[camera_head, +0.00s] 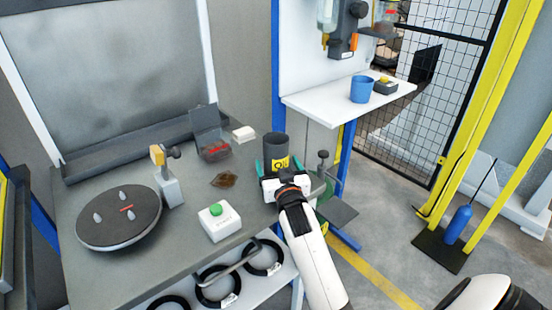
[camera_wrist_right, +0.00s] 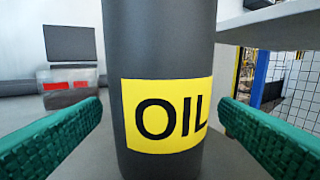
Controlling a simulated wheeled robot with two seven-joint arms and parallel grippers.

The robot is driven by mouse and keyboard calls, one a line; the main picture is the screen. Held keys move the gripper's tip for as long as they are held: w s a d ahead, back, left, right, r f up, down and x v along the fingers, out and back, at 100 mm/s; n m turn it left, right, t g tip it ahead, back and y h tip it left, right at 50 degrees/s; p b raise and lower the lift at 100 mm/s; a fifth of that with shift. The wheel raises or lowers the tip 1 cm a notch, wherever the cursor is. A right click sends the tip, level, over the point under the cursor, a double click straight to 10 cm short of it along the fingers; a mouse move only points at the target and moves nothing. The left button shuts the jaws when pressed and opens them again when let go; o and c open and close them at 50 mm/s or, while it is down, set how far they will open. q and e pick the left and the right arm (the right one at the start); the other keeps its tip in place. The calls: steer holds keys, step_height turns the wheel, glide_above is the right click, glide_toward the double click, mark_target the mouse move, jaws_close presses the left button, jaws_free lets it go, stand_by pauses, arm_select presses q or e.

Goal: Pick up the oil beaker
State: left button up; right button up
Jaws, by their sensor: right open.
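The oil beaker (camera_head: 276,148) is a dark grey cylinder with a yellow OIL label. It stands upright at the right end of the grey table. It fills the middle of the right wrist view (camera_wrist_right: 160,45). My right gripper (camera_head: 278,168) is open, with one green finger on each side of the beaker. In the right wrist view a gap shows between each finger and the beaker, so the fingers seem apart from it. The beaker's base is hidden behind my gripper in the head view. My left gripper does not show.
The table holds a round turntable (camera_head: 118,218), a white box with a green button (camera_head: 219,221), an open dark box (camera_head: 212,145) and a brown stain (camera_head: 223,180). A white shelf (camera_head: 330,101) with a blue cup (camera_head: 361,90) is at the right. Black coils (camera_head: 215,285) lie below.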

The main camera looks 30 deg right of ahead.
steer(key=x, duration=0.4)
steer(key=shift+w+r, duration=0.15)
steer(key=shift+r, duration=0.1)
steer(key=c, duration=1.2)
steer(key=shift+r, duration=0.15)
